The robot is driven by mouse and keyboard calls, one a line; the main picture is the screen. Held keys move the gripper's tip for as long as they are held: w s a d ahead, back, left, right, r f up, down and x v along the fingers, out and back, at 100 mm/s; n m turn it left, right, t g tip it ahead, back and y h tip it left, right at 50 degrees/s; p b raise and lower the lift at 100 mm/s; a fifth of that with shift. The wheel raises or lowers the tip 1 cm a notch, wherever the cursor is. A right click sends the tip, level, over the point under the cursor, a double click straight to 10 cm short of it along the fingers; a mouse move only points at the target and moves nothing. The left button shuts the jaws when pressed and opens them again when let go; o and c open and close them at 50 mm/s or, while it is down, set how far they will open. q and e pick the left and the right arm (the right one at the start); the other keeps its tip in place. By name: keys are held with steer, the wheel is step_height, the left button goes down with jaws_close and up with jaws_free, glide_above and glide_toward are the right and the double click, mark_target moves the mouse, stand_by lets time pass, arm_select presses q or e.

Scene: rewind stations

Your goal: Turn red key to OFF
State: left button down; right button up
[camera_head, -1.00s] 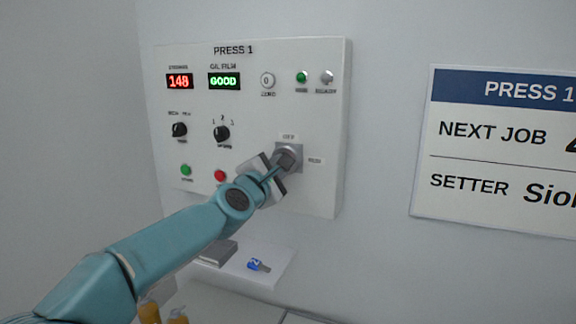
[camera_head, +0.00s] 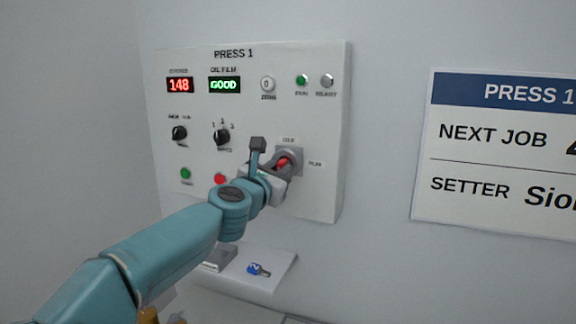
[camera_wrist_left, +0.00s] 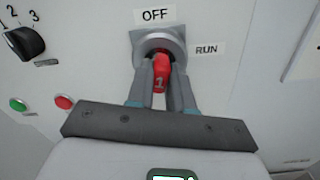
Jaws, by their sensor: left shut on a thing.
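The red key (camera_head: 284,162) sits in the round grey lock switch (camera_head: 291,152) at the lower right of the PRESS 1 panel. In the left wrist view the red key (camera_wrist_left: 161,72) carries a "1" and stands between the two fingers of my left gripper (camera_wrist_left: 161,82). The OFF label (camera_wrist_left: 154,15) is above the lock and the RUN label (camera_wrist_left: 206,49) is to its right. My left gripper (camera_head: 279,167) is shut on the red key. The fingers partly hide the lock's lower part. My right gripper is not in view.
A blue key (camera_head: 258,269) lies on a small shelf (camera_head: 278,277) below the panel. The panel also bears a red button (camera_head: 220,179), a green button (camera_head: 186,174) and black knobs (camera_head: 222,135) left of the lock. A job sign (camera_head: 500,150) hangs on the right wall.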

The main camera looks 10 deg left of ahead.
arm_select(q)
steer(key=n, duration=0.4)
steer(key=shift+d, duration=0.1)
steer(key=c, duration=0.9)
jaws_free()
steer(key=shift+n, duration=0.4)
steer(key=shift+c, duration=0.2)
